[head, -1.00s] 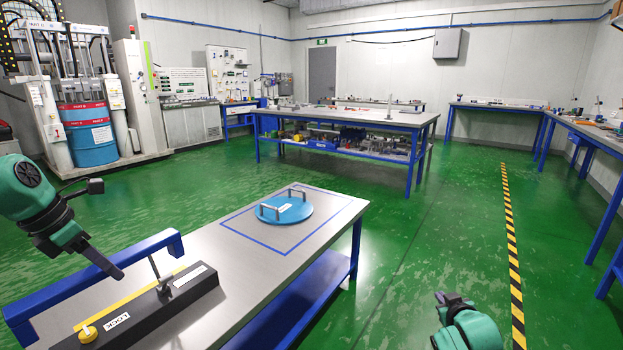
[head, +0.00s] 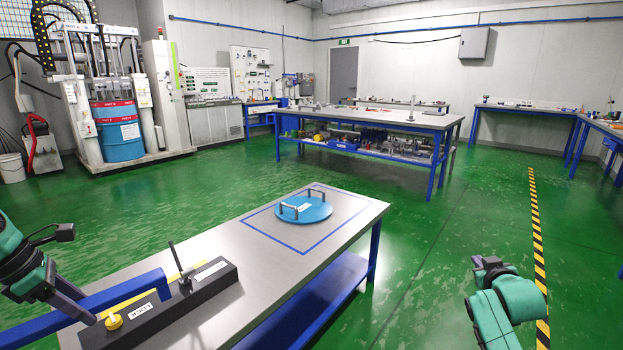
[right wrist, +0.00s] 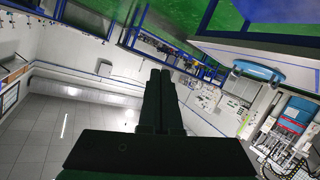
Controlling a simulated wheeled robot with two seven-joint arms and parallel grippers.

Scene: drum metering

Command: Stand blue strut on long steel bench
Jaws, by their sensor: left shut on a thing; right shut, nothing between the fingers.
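The blue strut (head: 130,294) is a long blue bar at the lower left of the head view. Another long steel-topped bench (head: 365,117) with blue legs stands further back. I cannot tell from the picture which bench is the long steel one. My right gripper (head: 485,263) is shut and empty over the green floor; its closed fingers also show in the right wrist view (right wrist: 160,80).
The near bench carries a blue round lid (head: 303,210) with two handles inside a blue outline. A black fixture (head: 206,289) with a yellow knob and upright lever stands at its left end. The far bench top holds small items. Green floor lies open between the benches.

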